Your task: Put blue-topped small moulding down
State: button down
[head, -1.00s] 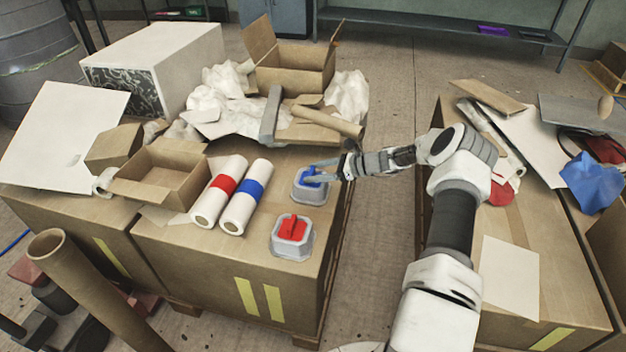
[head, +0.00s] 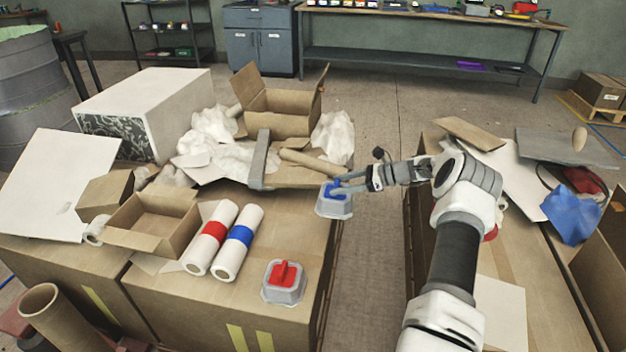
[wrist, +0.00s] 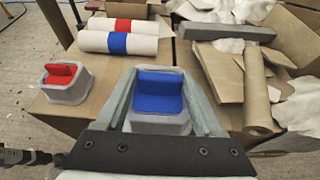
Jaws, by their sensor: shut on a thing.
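The blue-topped small moulding (head: 334,203) is a grey tapered block with a blue handle on top. My gripper (head: 352,184) is shut on it, near the right edge of the left cardboard box. In the wrist view the blue-topped moulding (wrist: 159,95) sits between the two fingers of my gripper (wrist: 165,100). Its underside is hidden, so I cannot tell exactly how high it is. A similar red-topped moulding (head: 284,284) stands upright on the box nearer the front; it also shows at the left in the wrist view (wrist: 66,82).
Two white rolls, one with a red band (head: 211,237) and one with a blue band (head: 238,243), lie left of the mouldings. Crumpled white material and a cardboard tube (head: 312,163) lie behind. Bare box top (head: 300,235) surrounds the red-topped moulding.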

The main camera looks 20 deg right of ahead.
jog(key=shift+d+r, duration=0.25)
jog(key=shift+a+r, duration=0.2)
jog(key=a+r, duration=0.1)
jog(key=a, duration=0.1)
jog(key=a+r, duration=0.2)
jog(key=s+a+r, duration=0.1)
jog(key=a, duration=0.1)
jog(key=shift+a+r, duration=0.15)
jog(key=s+a+r, duration=0.2)
jog(key=s+a, duration=0.5)
jog(key=a, duration=0.2)
jog(key=s+a+r, duration=0.2)
jog(key=s+a, duration=0.5)
jog(key=a, duration=0.2)
notch_tip(320, 180, up, 12)
jog(key=p, duration=1.8)
jog(key=shift+w+f+t, duration=0.2)
jog(key=shift+t, duration=0.1)
jog(key=shift+a, duration=0.1)
